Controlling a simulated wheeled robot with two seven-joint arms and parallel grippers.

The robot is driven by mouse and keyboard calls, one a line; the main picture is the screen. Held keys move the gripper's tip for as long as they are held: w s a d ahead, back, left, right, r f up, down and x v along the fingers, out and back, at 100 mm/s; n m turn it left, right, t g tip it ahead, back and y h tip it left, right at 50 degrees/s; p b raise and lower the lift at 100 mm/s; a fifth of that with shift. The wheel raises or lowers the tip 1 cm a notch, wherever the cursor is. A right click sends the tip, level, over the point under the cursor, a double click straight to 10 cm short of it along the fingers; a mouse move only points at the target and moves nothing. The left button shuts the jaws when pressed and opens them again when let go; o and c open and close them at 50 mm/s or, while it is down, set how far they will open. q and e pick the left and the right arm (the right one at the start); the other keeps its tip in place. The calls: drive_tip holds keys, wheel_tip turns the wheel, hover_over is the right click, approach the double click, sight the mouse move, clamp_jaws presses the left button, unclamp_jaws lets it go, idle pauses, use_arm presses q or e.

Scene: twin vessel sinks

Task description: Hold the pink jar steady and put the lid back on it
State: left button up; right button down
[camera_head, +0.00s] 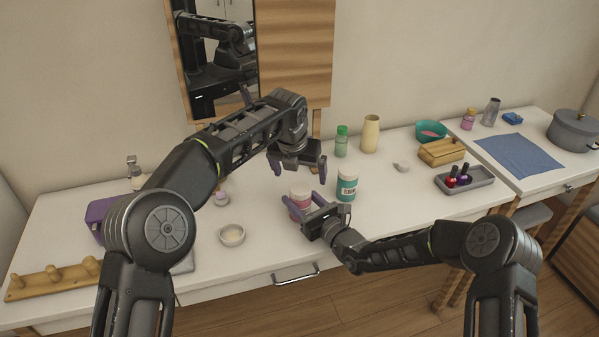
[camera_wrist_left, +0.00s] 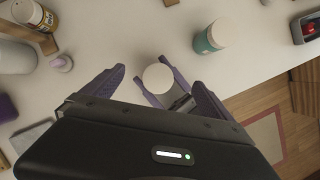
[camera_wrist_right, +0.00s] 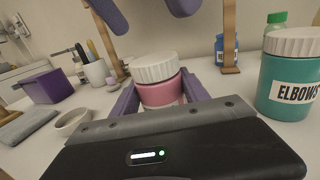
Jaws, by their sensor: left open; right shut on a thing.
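The pink jar (camera_head: 299,203) stands upright on the white counter. It also shows in the right wrist view (camera_wrist_right: 160,94). My right gripper (camera_head: 304,205) is shut around its sides. A white ribbed lid (camera_wrist_right: 154,67) sits on top of the jar and looks level; I cannot tell how tightly it is seated. The lid's round top shows in the left wrist view (camera_wrist_left: 157,78). My left gripper (camera_head: 299,173) is open and empty above the lid, pointing down, apart from it. Its purple fingers hang at the top of the right wrist view.
A teal jar (camera_head: 347,188) labelled ELBOWS stands close to the right of the pink jar. A small bowl (camera_head: 232,236) is to the left. A green bottle (camera_head: 342,142) and a tan vase (camera_head: 371,134) stand behind. A grey tray (camera_head: 483,185) with nail polish is farther right.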

sight(307, 205)
use_arm(q)
drive_tip(key=shift+r, duration=0.1)
drive_tip(key=v, duration=1.1)
drive_tip(key=shift+s+r, duration=0.25)
drive_tip(key=shift+r, duration=0.1)
drive_tip(key=shift+a, duration=0.1)
use_arm(e)
drive_tip(key=shift+c, duration=2.4)
unclamp_jaws()
use_arm(q)
drive_tip(key=shift+f+b, duration=0.35)
use_arm(e)
drive_tip(key=shift+v, duration=3.9)
